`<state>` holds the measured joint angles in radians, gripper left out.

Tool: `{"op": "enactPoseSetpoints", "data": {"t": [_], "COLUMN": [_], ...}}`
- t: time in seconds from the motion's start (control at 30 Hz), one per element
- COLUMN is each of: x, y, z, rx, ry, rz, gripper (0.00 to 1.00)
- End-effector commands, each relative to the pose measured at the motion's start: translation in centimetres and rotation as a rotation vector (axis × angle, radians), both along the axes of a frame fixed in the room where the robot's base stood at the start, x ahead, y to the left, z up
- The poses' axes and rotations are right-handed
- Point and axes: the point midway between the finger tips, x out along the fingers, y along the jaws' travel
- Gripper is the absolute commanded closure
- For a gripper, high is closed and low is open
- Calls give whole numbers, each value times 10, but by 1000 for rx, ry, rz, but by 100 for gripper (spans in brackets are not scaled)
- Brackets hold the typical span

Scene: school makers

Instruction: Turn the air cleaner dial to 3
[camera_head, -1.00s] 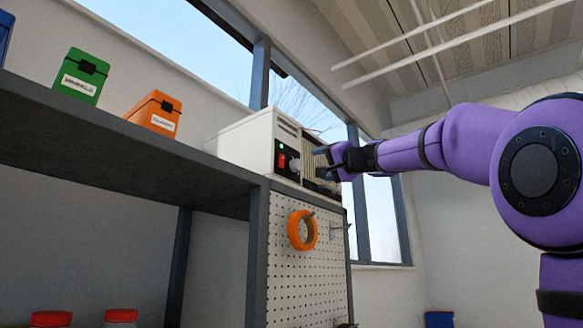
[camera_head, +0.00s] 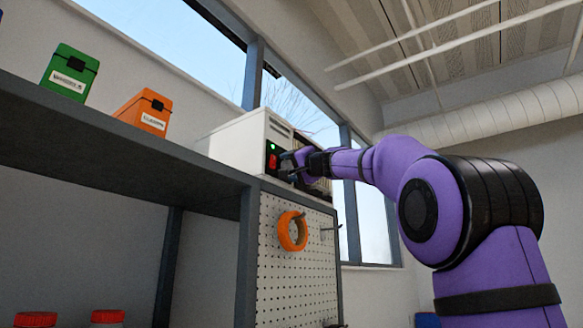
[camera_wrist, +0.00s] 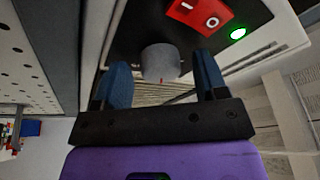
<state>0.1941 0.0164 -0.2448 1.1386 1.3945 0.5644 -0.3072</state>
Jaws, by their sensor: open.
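The air cleaner (camera_head: 235,143) is a white box on top of the shelf unit, with a dark control panel on its front. In the wrist view its dial (camera_wrist: 160,62) is a grey round knob with a small red mark at its lower edge. The dial's numbers cannot be read. My gripper (camera_head: 287,165) is open at the panel. In the wrist view its two blue fingers (camera_wrist: 160,80) stand on either side of the dial, with visible gaps. A red rocker switch (camera_wrist: 199,12) and a lit green lamp (camera_wrist: 238,33) are beside the dial.
A green box (camera_head: 70,73) and an orange box (camera_head: 145,111) stand on the shelf (camera_head: 110,128) left of the cleaner. An orange tape roll (camera_head: 292,231) hangs on the pegboard (camera_head: 285,285) below. Red-lidded jars (camera_head: 107,316) are low at left.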

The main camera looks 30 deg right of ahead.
Motion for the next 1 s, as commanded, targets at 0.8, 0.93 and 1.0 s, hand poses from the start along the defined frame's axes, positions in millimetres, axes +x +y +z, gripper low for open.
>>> {"op": "enactPoseSetpoints", "data": {"t": [0.8,0.93,1.0], "x": [0,0,0], "y": [1,2,2], "z": [0,1,1], "rx": [104,189,241], "ry": [39,70,90], "rz": [1,0,0], "gripper": [83,83,83]}}
